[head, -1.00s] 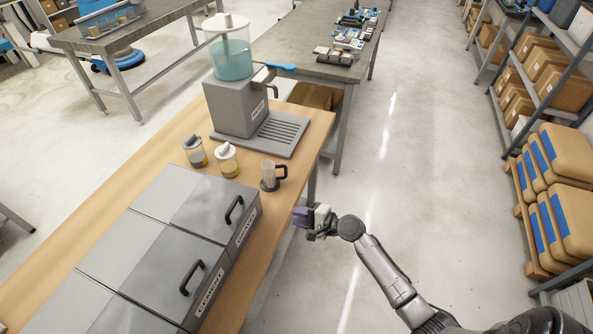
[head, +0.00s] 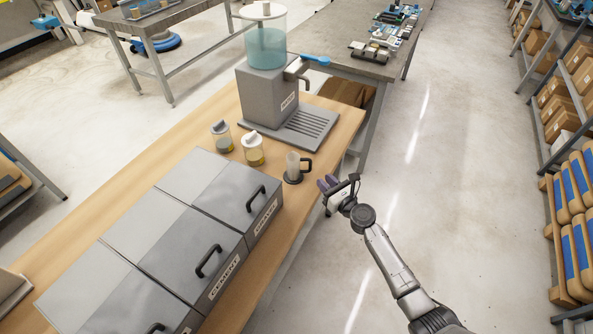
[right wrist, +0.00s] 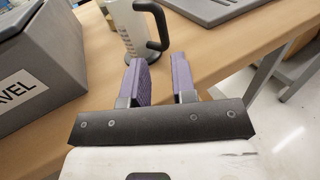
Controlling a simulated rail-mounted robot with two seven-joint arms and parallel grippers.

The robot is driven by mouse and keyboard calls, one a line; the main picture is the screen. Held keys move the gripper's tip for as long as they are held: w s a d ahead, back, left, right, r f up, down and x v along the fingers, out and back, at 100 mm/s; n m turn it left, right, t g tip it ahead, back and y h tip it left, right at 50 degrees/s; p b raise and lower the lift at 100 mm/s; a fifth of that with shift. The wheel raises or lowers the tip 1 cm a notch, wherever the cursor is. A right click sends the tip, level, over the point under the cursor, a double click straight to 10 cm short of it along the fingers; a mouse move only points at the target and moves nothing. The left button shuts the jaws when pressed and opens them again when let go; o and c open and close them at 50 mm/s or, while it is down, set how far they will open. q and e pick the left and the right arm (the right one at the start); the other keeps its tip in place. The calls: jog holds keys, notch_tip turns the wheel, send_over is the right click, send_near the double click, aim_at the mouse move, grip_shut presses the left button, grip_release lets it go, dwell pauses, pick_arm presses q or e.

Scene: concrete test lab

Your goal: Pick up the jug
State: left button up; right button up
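The jug (head: 293,166) is a small pale, translucent cup with a dark base and a black handle. It stands upright on the wooden bench near its right edge. In the right wrist view the jug (right wrist: 127,28) is at the top, its black handle to the right and its upper part cut off. My right gripper (head: 327,184) is just to the right of the jug, beyond the bench edge. Its purple fingers (right wrist: 159,68) are apart with nothing between them, pointing toward the jug's handle side without visible contact. My left gripper is not in view.
Two lidded jars (head: 253,150) stand left of the jug. A grey dispenser (head: 270,98) with a slotted drip tray (head: 302,128) is behind it. Grey lidded bins (head: 215,190) with black handles fill the bench's near side. The floor on the right is clear.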

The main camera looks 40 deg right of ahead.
aim_at(310, 169)
jog(key=w, duration=0.3)
jog(key=shift+w+b, duration=0.2)
jog(key=shift+b, duration=0.1)
jog(key=w+b, duration=0.1)
jog(key=w, duration=0.3)
jog(key=shift+w+d+f+b, duration=0.1)
jog(key=shift+w+f+b, duration=0.1)
jog(key=shift+b, duration=0.2)
jog(key=shift+w, duration=0.45)
jog(key=shift+r, duration=0.1)
grip_shut()
